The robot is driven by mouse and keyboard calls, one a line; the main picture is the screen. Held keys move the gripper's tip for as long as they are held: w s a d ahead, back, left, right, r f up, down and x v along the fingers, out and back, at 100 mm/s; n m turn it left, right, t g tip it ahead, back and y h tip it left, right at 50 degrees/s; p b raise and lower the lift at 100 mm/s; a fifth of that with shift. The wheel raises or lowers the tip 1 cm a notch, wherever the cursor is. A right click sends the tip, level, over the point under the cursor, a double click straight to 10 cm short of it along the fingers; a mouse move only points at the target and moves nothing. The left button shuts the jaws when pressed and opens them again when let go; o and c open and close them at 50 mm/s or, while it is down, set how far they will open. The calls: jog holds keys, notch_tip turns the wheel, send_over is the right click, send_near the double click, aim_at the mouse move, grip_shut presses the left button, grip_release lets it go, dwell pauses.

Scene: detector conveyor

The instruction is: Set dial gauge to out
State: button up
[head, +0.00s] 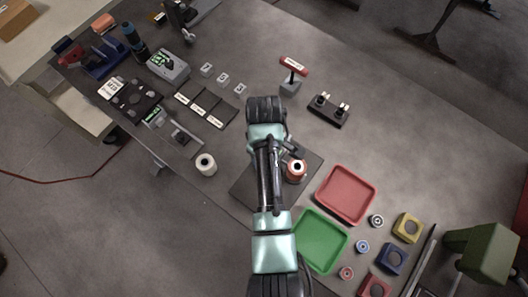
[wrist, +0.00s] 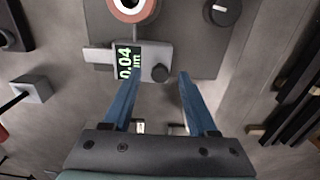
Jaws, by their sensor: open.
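The dial gauge (wrist: 143,62) is a small grey box at the edge of a dark plate in the wrist view. Its green-on-black display (wrist: 126,61) reads 0.04, with small letters that look like "int". A round black knob (wrist: 160,73) sits on its right part. My gripper (wrist: 160,76) is open, its two blue fingers pointing at the box, with the knob between the fingertips in the picture. I cannot tell the height gap. The gauge and fingers are hidden under my arm in the head view.
A red roll (head: 296,171) stands on the dark plate (head: 246,187); a second black knob (wrist: 222,12) is there too. Red (head: 346,194) and green (head: 320,240) trays lie nearby. A red-handled tool in a grey block (head: 291,86) and a two-peg black block (head: 328,112) stand beyond.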

jog(key=shift+f, duration=0.25)
grip_shut()
dwell(1.4)
